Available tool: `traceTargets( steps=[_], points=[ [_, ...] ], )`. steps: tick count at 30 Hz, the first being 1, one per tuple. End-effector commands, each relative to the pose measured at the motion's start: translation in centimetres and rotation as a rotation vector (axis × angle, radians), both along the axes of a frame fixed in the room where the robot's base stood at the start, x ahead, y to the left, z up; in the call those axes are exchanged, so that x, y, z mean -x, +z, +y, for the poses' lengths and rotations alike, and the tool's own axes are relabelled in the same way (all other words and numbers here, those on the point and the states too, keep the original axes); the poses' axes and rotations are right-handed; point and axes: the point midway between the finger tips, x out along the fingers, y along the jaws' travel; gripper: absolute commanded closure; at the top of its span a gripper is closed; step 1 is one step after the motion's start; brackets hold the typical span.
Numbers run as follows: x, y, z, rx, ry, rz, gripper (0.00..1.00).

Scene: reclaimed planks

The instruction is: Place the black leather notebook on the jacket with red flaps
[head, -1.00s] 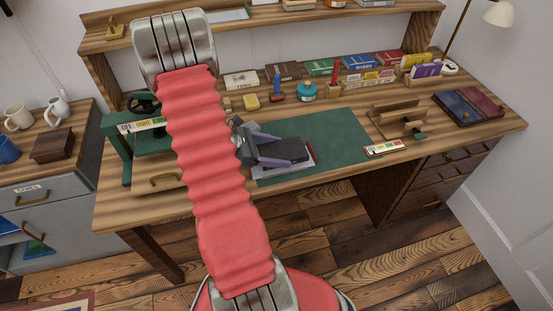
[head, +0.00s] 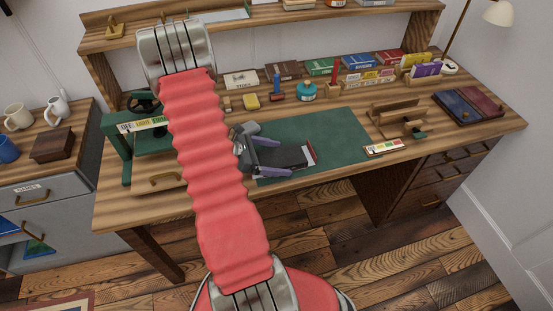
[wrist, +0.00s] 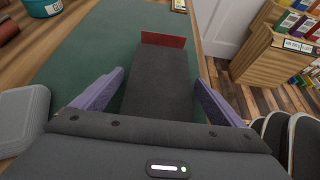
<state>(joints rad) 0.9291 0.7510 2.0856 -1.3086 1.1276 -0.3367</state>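The black notebook (head: 286,158) lies over the jacket on the green desk mat. In the wrist view the notebook (wrist: 158,85) is a long dark slab between my two purple fingers. A red flap of the jacket (wrist: 163,40) shows past its far end; the flap (head: 310,154) also shows, with a pale edge, in the head view. The rest of the jacket is hidden under the notebook and my gripper. My gripper (head: 268,157) is open around the notebook, one finger (wrist: 97,92) on each side. Green mat shows between the left finger and the notebook.
The green mat (head: 335,130) is clear to the right of the notebook. A wooden stand (head: 398,118) and a tray with blue and red books (head: 468,106) stand farther right. A teal ink pot (head: 306,91) and a stamp (head: 277,90) are behind the mat.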

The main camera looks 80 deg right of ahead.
Motion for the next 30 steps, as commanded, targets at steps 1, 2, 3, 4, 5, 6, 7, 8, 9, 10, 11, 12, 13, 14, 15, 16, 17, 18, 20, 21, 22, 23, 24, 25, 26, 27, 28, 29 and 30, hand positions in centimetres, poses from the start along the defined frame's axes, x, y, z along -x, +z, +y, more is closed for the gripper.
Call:
traceTargets(
  steps=[1,2,3,4,5,6,7,8,9,10,11,12,13,14,15,16,17,18,20,21,22,23,24,25,26,27,28,29,30],
  points=[
    [0.0,0.0,0.0,0.000,0.000,0.000,0.08],
    [0.0,0.0,0.0,0.000,0.000,0.000,0.08],
    [0.0,0.0,0.0,0.000,0.000,0.000,0.08],
    [0.0,0.0,0.0,0.000,0.000,0.000,0.08],
    [0.0,0.0,0.0,0.000,0.000,0.000,0.08],
    [0.0,0.0,0.0,0.000,0.000,0.000,0.08],
    [0.0,0.1,0.0,0.000,0.000,0.000,0.08],
    [0.0,0.1,0.0,0.001,0.000,0.000,0.08],
    [0.0,0.2,0.0,0.001,0.000,0.000,0.08],
    [-0.1,0.3,0.0,0.001,0.000,-0.001,0.08],
    [-0.3,0.4,0.1,0.001,0.000,-0.001,0.08],
    [-0.5,0.6,0.2,0.002,0.001,0.000,0.08],
    [-0.8,0.7,0.3,0.002,0.001,0.000,0.08],
    [-1.0,0.9,0.5,0.002,0.003,0.000,0.08],
    [-1.4,1.1,0.7,0.002,0.003,0.000,0.08],
    [-1.8,1.3,0.9,0.002,0.003,0.000,0.08],
    [-2.1,1.5,1.1,0.002,0.004,-0.001,0.08],
    [-2.6,1.8,1.5,0.002,0.003,-0.002,0.08],
    [-3.4,2.4,1.9,0.003,0.004,-0.002,0.08],
    [-4.0,2.7,2.2,0.002,0.003,-0.001,0.08],
    [-4.4,2.9,2.4,0.002,0.004,-0.001,0.08],
    [-4.8,3.2,2.7,0.002,0.003,-0.002,0.08],
    [-5.3,3.5,3.0,0.002,0.004,-0.003,0.08],
    [-5.7,3.8,3.2,0.003,0.004,-0.002,0.08],
    [-6.1,4.0,3.5,0.002,0.003,-0.001,0.08],
    [-6.6,4.4,3.8,0.002,0.004,-0.001,0.08],
    [-7.0,4.6,4.0,0.001,0.004,-0.002,0.08],
    [-7.3,4.8,4.3,0.001,0.003,-0.002,0.08],
    [-7.7,5.1,4.5,0.002,0.002,-0.001,0.08]
  ],
)
